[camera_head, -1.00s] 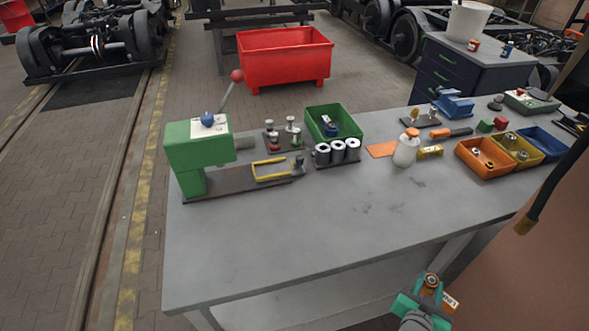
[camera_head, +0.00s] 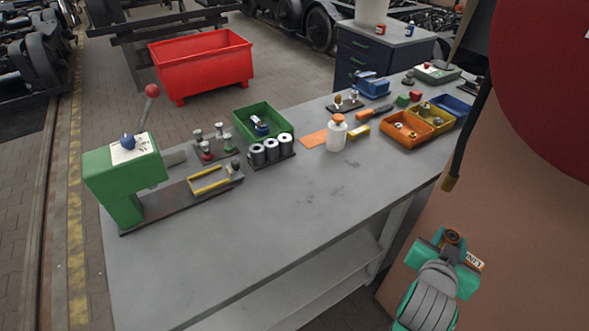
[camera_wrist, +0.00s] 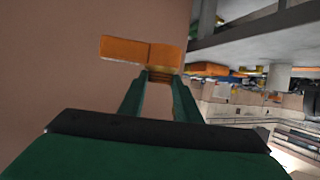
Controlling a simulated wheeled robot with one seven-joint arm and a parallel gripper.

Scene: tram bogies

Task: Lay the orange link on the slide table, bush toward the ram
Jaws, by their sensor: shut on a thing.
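My gripper (camera_head: 449,246) is shut on the orange link (camera_wrist: 140,51), held in the air off the bench's front right side. In the wrist view the link lies crosswise between the fingertips (camera_wrist: 160,78). The slide table (camera_head: 185,198) is a dark plate with a yellow U-shaped frame (camera_head: 209,182), at the left of the bench.
The grey bench (camera_head: 270,225) has a clear front. Behind are a green bin (camera_head: 264,133), grey rollers (camera_head: 271,150), a white bottle (camera_head: 337,134) and small bins (camera_head: 408,138). A dark hanging cable (camera_head: 463,135) and a red disc (camera_head: 545,85) are near at right.

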